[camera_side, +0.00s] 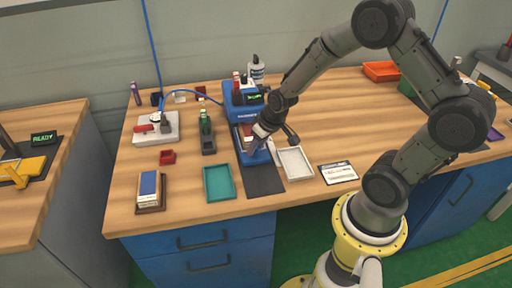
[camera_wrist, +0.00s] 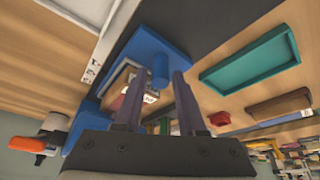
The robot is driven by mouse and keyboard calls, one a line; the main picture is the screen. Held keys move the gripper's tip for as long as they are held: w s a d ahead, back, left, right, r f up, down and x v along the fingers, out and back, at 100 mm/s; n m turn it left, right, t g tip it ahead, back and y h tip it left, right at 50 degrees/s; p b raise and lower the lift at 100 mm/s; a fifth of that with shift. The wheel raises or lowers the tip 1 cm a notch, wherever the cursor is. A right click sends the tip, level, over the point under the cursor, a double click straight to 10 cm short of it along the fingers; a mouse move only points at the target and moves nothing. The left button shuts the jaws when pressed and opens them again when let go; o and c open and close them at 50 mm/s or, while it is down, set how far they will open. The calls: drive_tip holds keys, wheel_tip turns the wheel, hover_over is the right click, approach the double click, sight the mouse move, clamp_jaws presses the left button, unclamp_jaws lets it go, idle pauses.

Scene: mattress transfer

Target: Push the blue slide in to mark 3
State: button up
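The blue slide (camera_side: 256,158) sticks out of the front of the blue machine (camera_side: 240,112) over a dark mat. In the wrist view the slide (camera_wrist: 178,40) has an upright blue knob (camera_wrist: 160,68). A printed card or pack (camera_wrist: 138,92) lies in the machine behind it. My gripper (camera_side: 252,146) is low over the slide. In the wrist view its two dark fingers (camera_wrist: 158,78) stand apart, with the knob showing between their tips. I cannot tell whether they touch it. Mark 3 cannot be read in either view.
A white tray (camera_side: 309,163) stands close right of the slide, and a teal tray (camera_side: 207,183) to the left. The dark mat (camera_side: 265,182) in front is bare. A blue-topped block (camera_side: 149,188) and a small red bin (camera_side: 167,157) are farther left.

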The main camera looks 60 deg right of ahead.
drive_tip(key=shift+w+f, duration=0.1)
drive_tip(key=shift+f, duration=0.2)
clamp_jaws()
idle(1.3)
